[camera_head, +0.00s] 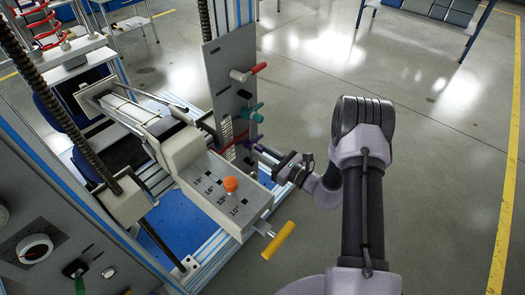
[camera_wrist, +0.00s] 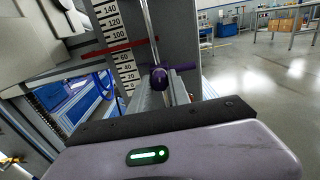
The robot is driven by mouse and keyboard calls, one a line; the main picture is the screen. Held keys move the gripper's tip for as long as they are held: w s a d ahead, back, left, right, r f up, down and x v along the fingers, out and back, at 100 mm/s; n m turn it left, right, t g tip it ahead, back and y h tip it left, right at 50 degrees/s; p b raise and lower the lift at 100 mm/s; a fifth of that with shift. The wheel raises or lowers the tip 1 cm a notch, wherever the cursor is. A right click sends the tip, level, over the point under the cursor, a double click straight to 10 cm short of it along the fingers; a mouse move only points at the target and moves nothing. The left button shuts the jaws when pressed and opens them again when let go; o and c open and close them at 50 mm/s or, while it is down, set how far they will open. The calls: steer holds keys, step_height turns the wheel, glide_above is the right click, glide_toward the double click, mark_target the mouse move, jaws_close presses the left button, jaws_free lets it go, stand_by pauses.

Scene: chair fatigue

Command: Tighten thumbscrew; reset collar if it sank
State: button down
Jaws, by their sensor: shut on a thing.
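The purple thumbscrew (camera_wrist: 159,77) shows in the wrist view as a round knob with a crossbar, in front of a vertical metal rod (camera_wrist: 151,25). In the head view it is a small purple shape (camera_head: 252,143) low on the grey upright panel. A white scale (camera_wrist: 121,61) stands left of the rod. A red line (camera_wrist: 120,48) crosses it between the 100 and 60 marks, above the knob's level. The collar itself cannot be told apart clearly.
Red (camera_head: 249,72) and teal (camera_head: 248,113) handles stick out of the panel (camera_head: 222,85) above my gripper. A control box (camera_head: 215,190) with an orange knob (camera_head: 230,184) and a yellow handle (camera_head: 279,240) stand left of my arm. The floor to the right is clear.

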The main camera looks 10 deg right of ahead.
steer(key=m+p, duration=0.2)
steer(key=m, duration=0.3)
steer(key=shift+r+m, duration=0.1)
steer(key=shift+m, duration=0.2)
steer(key=m+p, duration=0.1)
steer(key=m, duration=0.4)
steer(key=shift+s+p, duration=0.1)
steer(key=shift+p, duration=0.3)
steer(key=m+p, duration=0.1)
steer(key=m, duration=0.4)
steer(key=shift+m, duration=0.4)
steer(key=m+p, duration=0.1)
steer(key=m, duration=0.4)
steer(key=shift+m, duration=0.4)
steer(key=c, duration=1.2)
jaws_free()
